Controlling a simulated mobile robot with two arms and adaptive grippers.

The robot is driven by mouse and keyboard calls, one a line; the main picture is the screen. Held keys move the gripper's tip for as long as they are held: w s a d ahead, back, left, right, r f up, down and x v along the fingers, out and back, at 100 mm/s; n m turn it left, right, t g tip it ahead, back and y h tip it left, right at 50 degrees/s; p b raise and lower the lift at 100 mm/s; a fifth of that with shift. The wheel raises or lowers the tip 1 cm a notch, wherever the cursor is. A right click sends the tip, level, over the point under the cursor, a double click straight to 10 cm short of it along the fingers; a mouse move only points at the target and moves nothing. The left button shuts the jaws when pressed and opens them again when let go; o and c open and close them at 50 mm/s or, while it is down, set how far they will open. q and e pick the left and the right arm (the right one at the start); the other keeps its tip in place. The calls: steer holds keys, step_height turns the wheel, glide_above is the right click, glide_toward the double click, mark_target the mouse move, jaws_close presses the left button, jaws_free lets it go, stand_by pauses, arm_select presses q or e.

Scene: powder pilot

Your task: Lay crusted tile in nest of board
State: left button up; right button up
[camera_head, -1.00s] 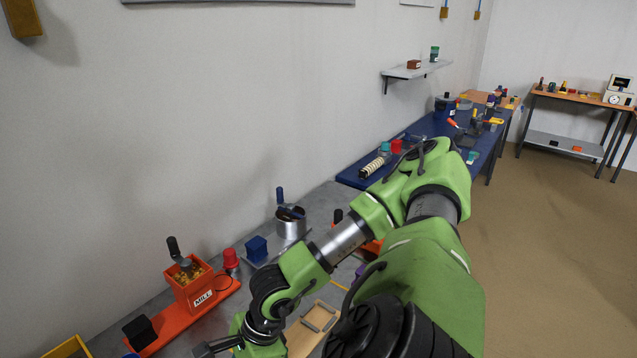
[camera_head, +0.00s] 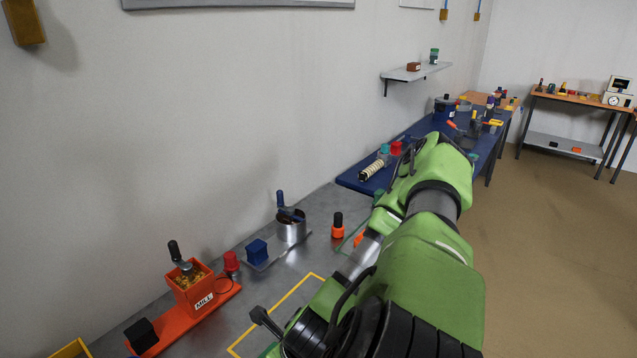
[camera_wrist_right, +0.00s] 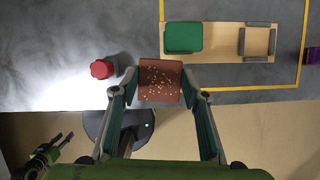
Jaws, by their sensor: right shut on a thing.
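In the right wrist view, the crusted tile (camera_wrist_right: 160,81) is a reddish-brown square with pale specks. My right gripper (camera_wrist_right: 160,92) is shut on it, with a finger at each side edge. The wooden board (camera_wrist_right: 222,40) lies beyond the tile, up and to the right. A green square (camera_wrist_right: 183,38) sits at its left end, and a nest (camera_wrist_right: 257,42) framed by grey bars is empty at its right end. The tile is apart from the board in the picture. In the head view my arm hides the board and tile. My left gripper (camera_wrist_right: 60,146) shows small at lower left.
A yellow outline (camera_head: 275,314) marks the grey table around the board. A red knob-like object (camera_wrist_right: 103,68) stands left of the tile. An orange mill (camera_head: 195,292), a blue block (camera_head: 257,250) and a metal pot (camera_head: 291,229) stand along the wall side.

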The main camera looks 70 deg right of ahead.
steer(key=s+d+r+m+g+h+p, duration=0.1)
steer(key=s+d+r+m+g, duration=0.15)
steer(key=d+m, duration=0.4)
steer(key=s+d+r+m+g+h+p, duration=0.1)
steer(key=s+d+m+g+h, duration=0.2)
steer(key=m, duration=0.7)
steer(key=shift+y, duration=0.7)
steer(key=w+d+f+p, duration=0.2)
steer(key=d+f, duration=0.1)
steer(key=d, duration=0.1)
steer(key=w+d+f+p, duration=0.2)
steer(key=d, duration=0.3)
steer(key=w+d+f+p, duration=0.2)
steer(key=d+f, duration=0.1)
steer(key=d, duration=0.1)
steer(key=shift+d+f, duration=0.15)
steer(key=shift+f, duration=0.2)
steer(key=shift+d+f, duration=0.2)
steer(key=shift+f, duration=0.1)
step_height(320, 180, down, 2)
steer(key=shift+f+p, duration=0.15)
steer(key=shift+p, duration=0.7)
steer(key=shift+f, duration=0.45)
steer(key=shift+f, duration=0.1)
